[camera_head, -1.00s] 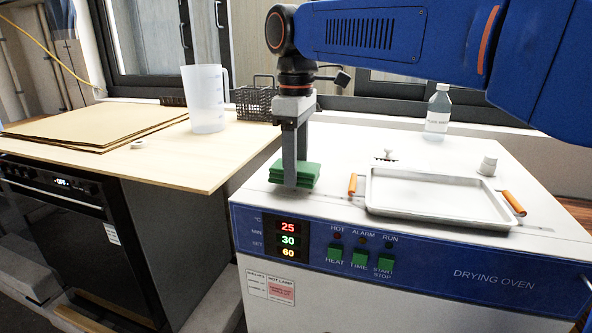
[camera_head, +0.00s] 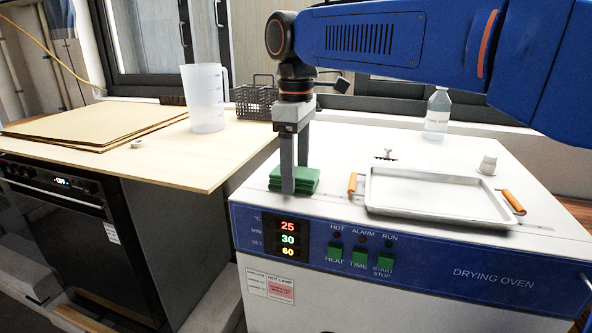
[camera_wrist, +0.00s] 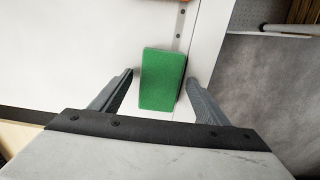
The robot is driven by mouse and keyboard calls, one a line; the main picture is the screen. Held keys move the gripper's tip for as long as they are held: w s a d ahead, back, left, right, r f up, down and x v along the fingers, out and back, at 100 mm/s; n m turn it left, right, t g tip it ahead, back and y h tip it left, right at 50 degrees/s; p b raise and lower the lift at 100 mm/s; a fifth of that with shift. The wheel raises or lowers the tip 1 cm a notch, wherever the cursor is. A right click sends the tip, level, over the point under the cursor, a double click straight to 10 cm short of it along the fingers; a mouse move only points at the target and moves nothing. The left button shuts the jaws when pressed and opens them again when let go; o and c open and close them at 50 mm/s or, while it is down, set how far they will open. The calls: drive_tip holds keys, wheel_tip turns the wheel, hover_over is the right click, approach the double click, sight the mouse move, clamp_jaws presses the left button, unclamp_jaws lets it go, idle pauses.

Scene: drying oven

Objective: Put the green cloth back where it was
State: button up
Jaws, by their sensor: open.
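The green cloth (camera_head: 306,180) is a folded stack lying on the white top of the drying oven (camera_head: 400,245), near its front left corner. In the wrist view the green cloth (camera_wrist: 161,80) shows as a green rectangle between the two fingers. My gripper (camera_head: 295,190) points straight down at the cloth, with a finger in front of it in the head view. The cloth's far side is partly hidden by the finger in the head view.
A metal tray (camera_head: 375,207) with orange handles sits right of the cloth on the oven. A clear bottle (camera_head: 437,112) and a small white knob (camera_head: 488,165) stand behind. A wooden counter at left holds a plastic jug (camera_head: 205,100), a dark basket (camera_head: 254,102) and brown sheets (camera_head: 85,125).

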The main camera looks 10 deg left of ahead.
wheel_tip(320, 180, up, 12)
idle(0.5)
drive_tip(key=shift+s+f, duration=0.1)
